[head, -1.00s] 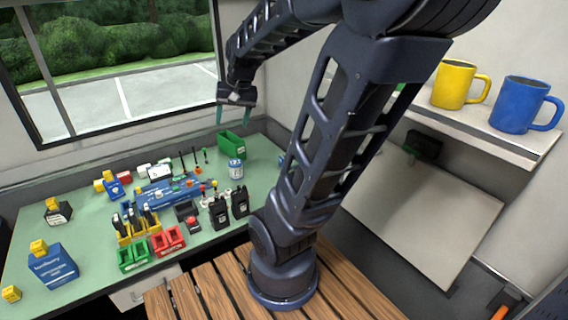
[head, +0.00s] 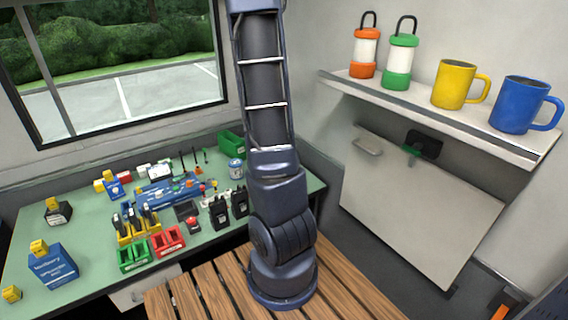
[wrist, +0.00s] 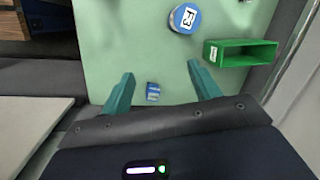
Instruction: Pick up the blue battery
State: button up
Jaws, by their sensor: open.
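In the wrist view a small blue block with white markings (wrist: 153,91), which looks like the blue battery, lies on the green table top. My gripper (wrist: 160,68) is open, with its two teal fingers on either side of the block in the picture. I cannot tell how high the fingers are above it. Nothing is held. In the head view my arm hides the battery's spot, and my gripper is out of the frame.
A green bin (wrist: 240,53) and a round blue-and-white container (wrist: 185,18) stand near the battery. The green table (head: 85,205) holds several tools, radios (head: 219,211) and bins. A shelf (head: 440,112) with mugs and lanterns is at the right.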

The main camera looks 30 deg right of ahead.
jog(key=d+f+m, duration=0.2)
jog(key=d+f, duration=0.1)
jog(key=d, duration=0.1)
jog(key=w+d+f+m+g+h, duration=0.1)
jog(key=d+f+m, duration=0.1)
jog(key=d+f, duration=0.2)
jog(key=w+d+f+m+h, duration=0.1)
jog(key=d+f, duration=0.3)
jog(key=d, duration=0.2)
jog(key=shift+w+f+m, duration=0.25)
jog(key=shift+m, duration=0.15)
jog(key=shift+s+f, duration=0.1)
jog(key=shift+f, duration=5.2)
jog(key=c, duration=1.2)
jog(key=shift+o, duration=0.2)
jog(key=shift+r, duration=0.15)
